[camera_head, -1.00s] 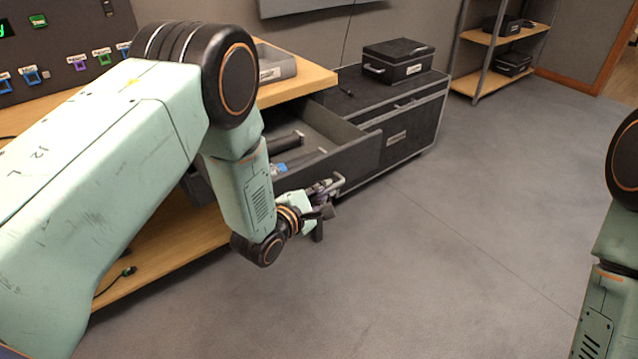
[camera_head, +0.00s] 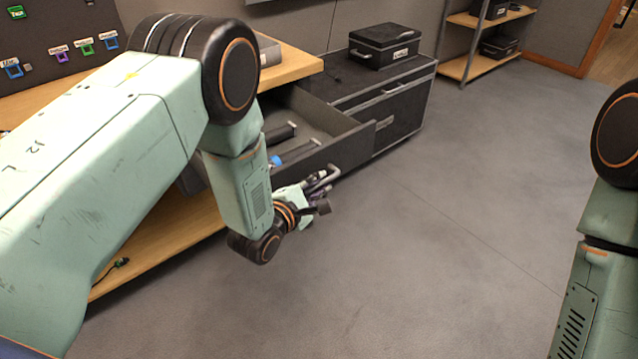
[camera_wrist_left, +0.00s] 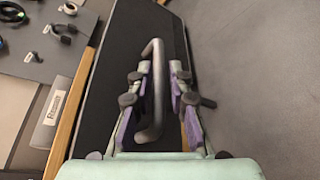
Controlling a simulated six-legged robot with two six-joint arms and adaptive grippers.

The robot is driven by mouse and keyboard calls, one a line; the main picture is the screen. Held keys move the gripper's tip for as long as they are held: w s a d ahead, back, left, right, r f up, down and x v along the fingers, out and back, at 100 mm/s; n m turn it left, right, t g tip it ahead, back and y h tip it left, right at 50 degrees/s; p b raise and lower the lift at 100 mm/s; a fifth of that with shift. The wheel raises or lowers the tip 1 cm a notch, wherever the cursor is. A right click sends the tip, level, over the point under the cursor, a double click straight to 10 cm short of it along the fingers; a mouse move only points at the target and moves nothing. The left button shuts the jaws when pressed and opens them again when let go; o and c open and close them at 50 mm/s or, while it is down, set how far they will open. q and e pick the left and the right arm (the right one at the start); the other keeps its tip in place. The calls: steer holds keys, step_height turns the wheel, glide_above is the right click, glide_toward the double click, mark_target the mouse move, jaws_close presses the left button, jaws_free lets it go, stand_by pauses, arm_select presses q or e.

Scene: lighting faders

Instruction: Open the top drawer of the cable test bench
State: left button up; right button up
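The top drawer (camera_head: 345,150) of the dark bench stands pulled out, its inside showing. It holds dark bars and a small blue item (camera_head: 276,160). Its handle (camera_head: 328,174) is a bent bar on the front, and the handle also shows in the left wrist view (camera_wrist_left: 159,90). My left gripper (camera_head: 318,190) is at this handle. In the left wrist view its purple-padded fingers (camera_wrist_left: 161,95) stand apart on either side of the bar, with a gap showing on the right. Contact on the left cannot be told. My right gripper is out of view; only its arm shows.
The bench body (camera_head: 400,110) carries a black case (camera_head: 384,46). A wooden worktop (camera_head: 290,68) and a lower wooden shelf (camera_head: 165,250) lie to the left. A rack (camera_head: 470,66) stands at the back. The floor (camera_head: 430,250) in front and right is clear.

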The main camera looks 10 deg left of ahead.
arm_select(q)
steer(key=v, duration=1.2)
stand_by(0.6)
steer(key=s+a+f+m+g+y, duration=0.3)
steer(key=s+f+m+g, duration=0.4)
steer(key=s+f+m, duration=0.5)
steer(key=s+a+f+m+g+y, duration=0.1)
steer(key=s+m+g, duration=0.2)
steer(key=s, duration=0.6)
steer(key=s+a+f+m+g, duration=0.2)
steer(key=s+m+g, duration=0.2)
steer(key=s, duration=0.5)
steer(key=shift+s+a+f+m+g+y, duration=0.2)
steer(key=shift+s+a+m+g+y, duration=0.15)
steer(key=shift+m, duration=0.35)
